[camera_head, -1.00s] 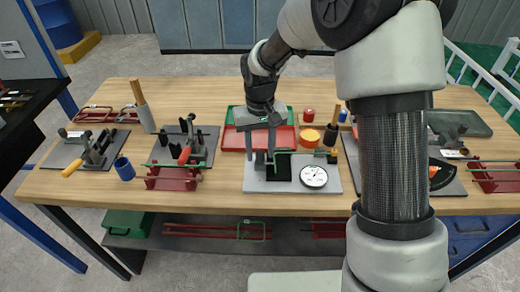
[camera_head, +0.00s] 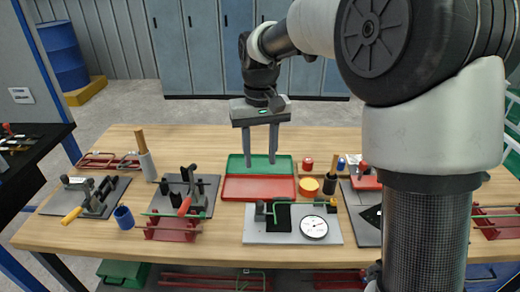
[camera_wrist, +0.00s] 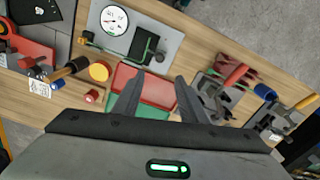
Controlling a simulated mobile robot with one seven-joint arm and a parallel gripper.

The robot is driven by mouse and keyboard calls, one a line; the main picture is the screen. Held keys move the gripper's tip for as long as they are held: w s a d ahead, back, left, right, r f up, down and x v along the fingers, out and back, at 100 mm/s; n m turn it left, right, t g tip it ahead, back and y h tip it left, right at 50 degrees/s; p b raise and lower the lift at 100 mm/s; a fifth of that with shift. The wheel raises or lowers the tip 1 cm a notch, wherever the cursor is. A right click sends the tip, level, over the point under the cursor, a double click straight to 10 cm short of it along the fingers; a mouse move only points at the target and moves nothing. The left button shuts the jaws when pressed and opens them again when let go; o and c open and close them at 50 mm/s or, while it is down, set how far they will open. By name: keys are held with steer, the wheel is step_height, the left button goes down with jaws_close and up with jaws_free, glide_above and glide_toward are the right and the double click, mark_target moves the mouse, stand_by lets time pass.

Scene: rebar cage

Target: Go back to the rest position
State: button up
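My gripper (camera_head: 260,150) hangs above the workbench (camera_head: 100,228), fingers pointing down and parted, with nothing between them. In the head view it is in front of the green and red tray (camera_head: 258,187), well above it. In the wrist view the parted fingers (camera_wrist: 157,95) show over the same tray (camera_wrist: 155,91). A grey plate (camera_head: 270,236) with a round dial gauge (camera_head: 313,227) and a bent green rod (camera_head: 290,206) lies at the bench's front middle, apart from the gripper.
Bending jigs (camera_head: 187,193) (camera_head: 92,195) and a blue cup (camera_head: 124,216) are at left. The space above the bench is free.

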steer(key=shift+r, duration=0.45)
steer(key=s+d+r+m+t+p, duration=0.1)
steer(key=s+d+r+t+p, duration=0.3)
steer(key=s+d+r, duration=0.65)
steer(key=s+d+r+m+t+p, duration=0.1)
steer(key=s+d+r+p, duration=0.1)
steer(key=s, duration=1)
steer(key=shift+d+r+m+t+p, duration=0.2)
steer(key=shift+d+m+t+p, duration=0.1)
steer(key=shift+d+p, duration=0.4)
steer(key=shift+a, duration=0.15)
